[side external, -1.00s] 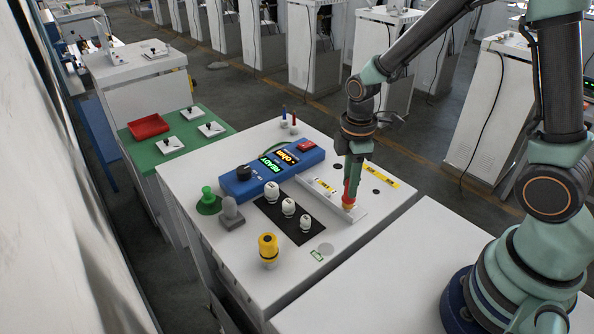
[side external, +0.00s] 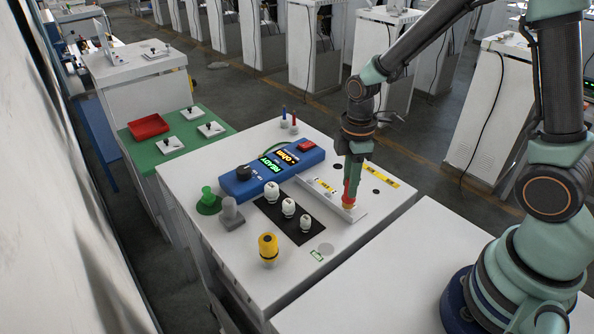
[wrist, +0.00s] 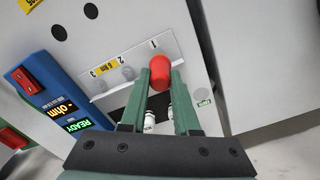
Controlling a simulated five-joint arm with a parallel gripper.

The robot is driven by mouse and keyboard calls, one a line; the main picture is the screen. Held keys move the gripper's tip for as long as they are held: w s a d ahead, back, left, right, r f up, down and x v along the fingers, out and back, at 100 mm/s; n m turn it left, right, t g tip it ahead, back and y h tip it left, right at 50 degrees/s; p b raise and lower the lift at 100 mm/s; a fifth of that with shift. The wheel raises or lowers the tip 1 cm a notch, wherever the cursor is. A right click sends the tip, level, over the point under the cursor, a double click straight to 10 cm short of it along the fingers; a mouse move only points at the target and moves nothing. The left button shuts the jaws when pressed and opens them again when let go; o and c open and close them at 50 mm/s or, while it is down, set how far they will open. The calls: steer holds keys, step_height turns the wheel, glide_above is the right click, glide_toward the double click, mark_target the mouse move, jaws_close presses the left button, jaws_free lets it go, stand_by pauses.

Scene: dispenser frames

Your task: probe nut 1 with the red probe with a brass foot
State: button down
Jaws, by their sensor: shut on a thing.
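My gripper (side external: 353,172) is shut on the red probe (side external: 349,191), which stands about upright with its brass foot (side external: 348,206) down at the near right end of the pale nut rail (side external: 311,185). In the wrist view the red probe (wrist: 158,68) shows between the two green fingers, close by the label 1 on the rail (wrist: 181,58). Small grey nuts show by labels 2 (wrist: 127,73) and 3 (wrist: 98,87). Nut 1 is hidden by the probe and fingers. I cannot tell whether the foot touches it.
A blue meter (side external: 262,178) reading READY and ohm stands behind the rail. Several white fittings stand on a black mat (side external: 268,211). A yellow-topped piece (side external: 268,246), a grey piece (side external: 231,213) and a green piece (side external: 208,199) stand to the left. The bench's front right is mostly clear.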

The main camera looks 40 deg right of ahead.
steer(key=shift+f, duration=0.35)
stand_by(1.0)
steer(key=shift+r, duration=3.05)
